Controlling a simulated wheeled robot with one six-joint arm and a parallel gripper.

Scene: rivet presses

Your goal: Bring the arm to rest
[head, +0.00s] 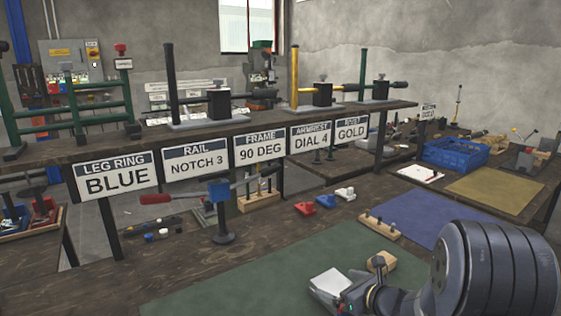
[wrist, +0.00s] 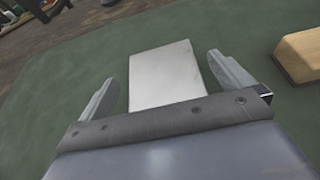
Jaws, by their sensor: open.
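My arm (head: 500,270) shows at the lower right of the head view, low over the green mat (head: 255,268). In the wrist view my gripper (wrist: 162,70) is open, its two grey fingers spread apart. A flat white block or pad (wrist: 162,88) shows between and beyond the fingers, with green visible on both sides of it. The white piece also shows in the head view (head: 327,281), in front of the wrist. Whether a finger touches it I cannot tell. The fingers are mostly hidden in the head view.
A wooden block (head: 381,262) lies close to my wrist. A wooden peg rack (head: 380,227) stands behind it by the blue mat (head: 430,217). Red, blue and white small parts lie farther back. A post with a red-handled lever (head: 222,215) stands left, below the sign shelf.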

